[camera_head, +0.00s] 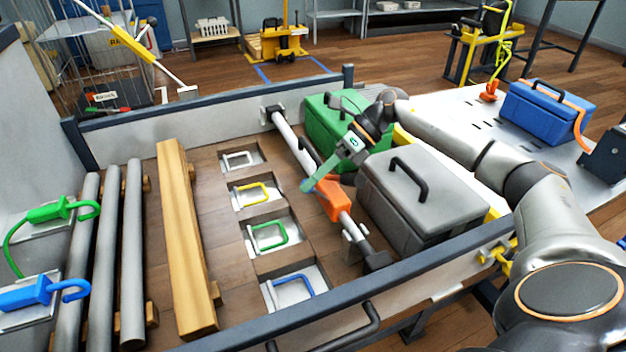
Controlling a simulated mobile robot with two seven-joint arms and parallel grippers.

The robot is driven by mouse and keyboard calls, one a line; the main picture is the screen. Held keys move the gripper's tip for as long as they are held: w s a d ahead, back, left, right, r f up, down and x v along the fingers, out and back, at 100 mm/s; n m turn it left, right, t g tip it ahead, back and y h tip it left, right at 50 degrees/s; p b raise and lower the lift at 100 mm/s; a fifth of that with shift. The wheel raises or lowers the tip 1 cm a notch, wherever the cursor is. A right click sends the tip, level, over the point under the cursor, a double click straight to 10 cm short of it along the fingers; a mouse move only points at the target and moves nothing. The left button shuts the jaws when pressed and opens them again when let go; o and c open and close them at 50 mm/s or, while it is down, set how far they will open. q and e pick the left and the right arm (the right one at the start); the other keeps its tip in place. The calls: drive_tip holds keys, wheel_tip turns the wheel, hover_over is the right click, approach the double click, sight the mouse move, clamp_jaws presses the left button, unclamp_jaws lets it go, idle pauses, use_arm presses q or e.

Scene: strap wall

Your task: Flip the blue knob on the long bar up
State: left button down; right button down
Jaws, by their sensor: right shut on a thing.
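The long bar (287,132) is a grey rod with black ends, lying slantwise across the wooden bed. An orange sleeve (337,201) sits around its nearer half. My right gripper (313,182) comes in from the right over the bar, beside the orange sleeve. Its fingers are shut at the bar, with a small blue part, the blue knob (307,186), showing at their tips. The fingers hide most of the knob, so I cannot tell its exact tilt. My left gripper is not in view.
A green toolbox (326,128) and a grey toolbox (425,203) stand right of the bar. Coloured handles lie in recesses to its left, with a wooden beam (187,240) and grey pipes (132,250) beyond. A dark-railed low wall (340,312) edges the front.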

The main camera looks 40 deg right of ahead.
drive_tip(key=c, duration=0.5)
unclamp_jaws()
drive_tip(key=shift+c, duration=0.2)
drive_tip(key=p+v, duration=0.2)
drive_tip(key=v, duration=1)
drive_tip(key=shift+d+p, duration=0.2)
drive_tip(key=shift+p, duration=0.15)
drive_tip(key=shift+s+r, duration=0.1)
